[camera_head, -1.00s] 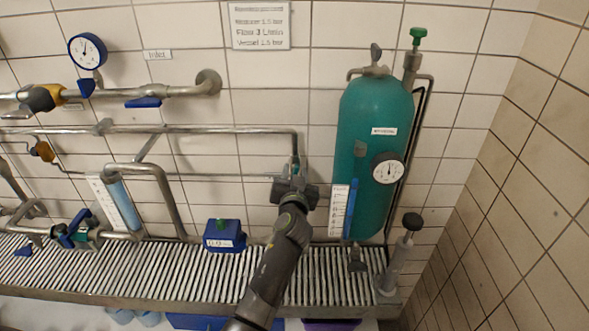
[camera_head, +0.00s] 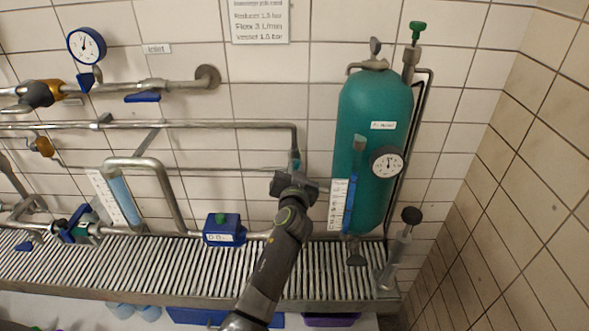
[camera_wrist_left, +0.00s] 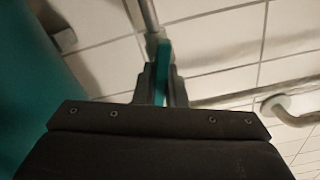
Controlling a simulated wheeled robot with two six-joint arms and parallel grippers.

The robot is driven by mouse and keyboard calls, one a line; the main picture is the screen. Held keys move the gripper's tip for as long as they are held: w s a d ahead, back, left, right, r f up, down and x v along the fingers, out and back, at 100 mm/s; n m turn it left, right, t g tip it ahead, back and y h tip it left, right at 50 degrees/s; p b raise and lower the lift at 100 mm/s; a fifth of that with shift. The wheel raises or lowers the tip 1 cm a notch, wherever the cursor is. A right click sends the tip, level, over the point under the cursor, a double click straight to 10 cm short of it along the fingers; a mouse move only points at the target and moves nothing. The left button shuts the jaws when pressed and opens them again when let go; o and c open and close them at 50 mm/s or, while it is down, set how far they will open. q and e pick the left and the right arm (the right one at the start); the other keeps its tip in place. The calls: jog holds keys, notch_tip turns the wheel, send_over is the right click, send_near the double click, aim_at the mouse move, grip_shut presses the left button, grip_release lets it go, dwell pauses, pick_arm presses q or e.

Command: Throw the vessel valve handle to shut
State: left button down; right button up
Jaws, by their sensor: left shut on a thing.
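The vessel is a green upright cylinder (camera_head: 370,110) against the wall, right of centre in the head view. A teal valve handle (camera_head: 296,163) sits at the lower end of a vertical pipe, left of the vessel. My left gripper (camera_head: 295,177) is at this handle, its arm rising from below. In the wrist view the teal handle (camera_wrist_left: 162,62) stands upright between the two dark fingers of my left gripper (camera_wrist_left: 161,88), which is shut on it. Most of the valve body is hidden by the gripper. My right gripper does not show.
A round gauge (camera_head: 387,162) is on the vessel's front. A blue box (camera_head: 223,229) with a green knob stands left of my arm. A grey hand pump (camera_head: 398,255) stands right of the vessel. Pipes run along the wall above a ribbed ledge (camera_head: 130,270).

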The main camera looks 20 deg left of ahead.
pick_arm(q)
jog(key=shift+d+m, duration=0.1)
jog(key=shift+m, duration=1.1)
jog(key=m, duration=0.4)
jog(key=shift+d+m, duration=0.1)
jog(key=shift+m, duration=0.2)
jog(key=m, duration=0.4)
jog(key=shift+f+p, duration=0.15)
jog(key=shift+p, duration=0.25)
jog(key=shift+f+m, duration=0.15)
jog(key=shift+m, duration=1.45)
jog(key=shift+p, duration=0.3)
jog(key=c, duration=1.5)
grip_release()
jog(key=shift+w, duration=0.1)
jog(key=shift+f, duration=0.1)
